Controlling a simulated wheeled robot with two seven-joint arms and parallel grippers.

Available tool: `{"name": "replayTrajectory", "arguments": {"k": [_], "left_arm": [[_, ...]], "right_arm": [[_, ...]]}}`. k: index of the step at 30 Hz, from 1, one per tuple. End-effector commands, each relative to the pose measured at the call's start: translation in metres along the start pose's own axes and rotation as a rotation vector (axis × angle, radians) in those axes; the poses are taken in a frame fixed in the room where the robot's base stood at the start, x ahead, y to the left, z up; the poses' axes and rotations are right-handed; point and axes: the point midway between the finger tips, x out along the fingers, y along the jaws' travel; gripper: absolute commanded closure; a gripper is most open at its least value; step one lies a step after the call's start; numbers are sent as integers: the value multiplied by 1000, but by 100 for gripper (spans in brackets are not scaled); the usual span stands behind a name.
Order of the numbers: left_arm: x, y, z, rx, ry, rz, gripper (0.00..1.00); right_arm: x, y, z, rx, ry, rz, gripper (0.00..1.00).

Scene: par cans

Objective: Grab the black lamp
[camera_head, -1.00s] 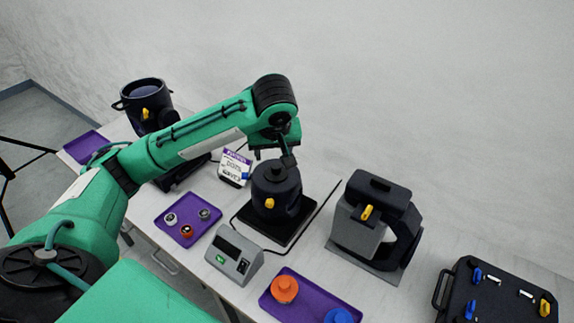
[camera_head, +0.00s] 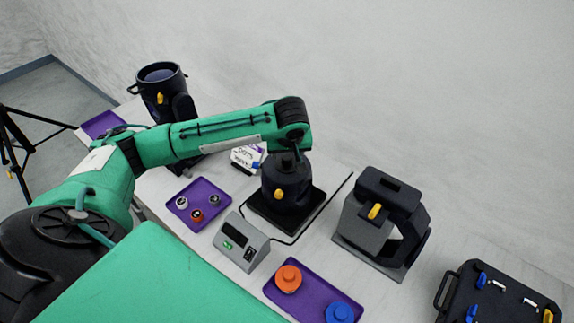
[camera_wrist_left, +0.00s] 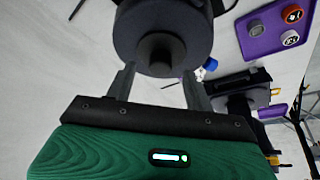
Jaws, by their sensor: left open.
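The black lamp (camera_head: 287,186) is a dark round housing with a yellow knob on its side. It stands on a square black base (camera_head: 258,210) in the middle of the table. In the left wrist view the lamp (camera_wrist_left: 145,25) fills the top middle, with a short round stub toward me. My left gripper (camera_wrist_left: 159,72) is open, its two fingers either side of that stub with gaps visible. In the head view my left gripper (camera_head: 286,160) is just above the lamp's top, mostly hidden by its arm. My right gripper is not in view.
Another dark lamp (camera_head: 162,90) with a blue lens stands at the back left. A grey box (camera_head: 241,243) with a display, a purple tray (camera_head: 183,216) of small knobs and a purple tray (camera_head: 310,300) with discs lie in front. A black framed unit (camera_head: 385,222) stands to the right.

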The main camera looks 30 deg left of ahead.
Motion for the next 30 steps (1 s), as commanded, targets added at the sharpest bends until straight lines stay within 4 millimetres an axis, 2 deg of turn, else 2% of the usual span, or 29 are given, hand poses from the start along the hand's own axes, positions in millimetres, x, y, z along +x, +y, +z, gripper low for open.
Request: {"name": "replayTrajectory", "arguments": {"k": [1, 6, 14, 22, 23, 30], "left_arm": [[4, -1, -1, 0, -2, -4, 46], [25, -1, -1, 0, 0, -1, 46], [29, 0, 0, 1, 1, 1, 46], [29, 0, 0, 0, 1, 1, 97], [29, 0, 0, 0, 1, 1, 100], [29, 0, 0, 0, 1, 1, 100]], "right_arm": [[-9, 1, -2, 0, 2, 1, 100], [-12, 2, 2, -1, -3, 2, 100], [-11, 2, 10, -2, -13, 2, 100], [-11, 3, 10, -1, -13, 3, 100], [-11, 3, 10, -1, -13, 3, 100], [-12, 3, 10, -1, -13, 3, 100]]}}
